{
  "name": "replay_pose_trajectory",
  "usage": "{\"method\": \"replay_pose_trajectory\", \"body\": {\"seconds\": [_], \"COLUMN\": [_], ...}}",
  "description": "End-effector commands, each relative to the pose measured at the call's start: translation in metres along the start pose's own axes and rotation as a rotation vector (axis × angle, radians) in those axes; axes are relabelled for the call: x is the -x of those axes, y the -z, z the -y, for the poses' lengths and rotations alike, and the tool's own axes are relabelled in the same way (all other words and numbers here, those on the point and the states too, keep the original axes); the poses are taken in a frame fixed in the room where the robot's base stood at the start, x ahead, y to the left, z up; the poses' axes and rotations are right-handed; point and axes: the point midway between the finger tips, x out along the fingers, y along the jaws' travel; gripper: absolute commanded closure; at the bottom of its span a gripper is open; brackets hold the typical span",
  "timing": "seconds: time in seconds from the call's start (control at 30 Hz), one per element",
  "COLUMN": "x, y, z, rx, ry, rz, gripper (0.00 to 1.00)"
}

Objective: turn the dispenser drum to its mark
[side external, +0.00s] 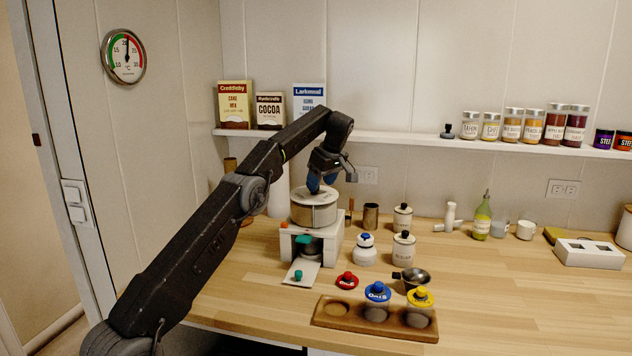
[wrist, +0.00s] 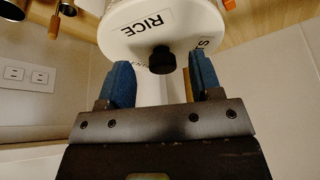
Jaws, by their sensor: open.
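The dispenser drum (side external: 314,215) is a round, pale drum on a white stand (side external: 333,247) at the left of the counter. In the wrist view its white top (wrist: 125,40) bears a RICE label (wrist: 147,23) and part of a second label at its right edge. A black knob (wrist: 162,62) stands out from the middle of the top. My gripper (side external: 320,186) is just over the drum; its blue fingers (wrist: 160,72) are open on either side of the knob, with gaps visible. I cannot make out the mark.
A teal-knobbed tray (side external: 300,273) juts from the stand's front. A wooden rack (side external: 340,317) is in front. The counter's right front is clear.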

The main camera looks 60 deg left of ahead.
Motion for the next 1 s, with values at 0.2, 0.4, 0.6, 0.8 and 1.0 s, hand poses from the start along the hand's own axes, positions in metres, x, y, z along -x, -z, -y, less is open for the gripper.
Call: {"method": "replay_pose_trajectory", "body": {"seconds": [0.2, 0.4, 0.6, 0.8, 1.0], "x": [0.016, 0.030, 0.038, 0.039, 0.039], "y": [-0.037, -0.072, -0.091, -0.095, -0.094], "z": [0.001, 0.001, 0.001, 0.001, 0.001], "rx": [-0.002, -0.001, 0.001, 0.003, 0.000], "ry": [-0.001, -0.002, -0.001, 0.000, -0.001], "rz": [-0.001, -0.001, -0.001, -0.001, 0.000], "gripper": [0.41, 0.41, 0.41, 0.41, 0.41]}}
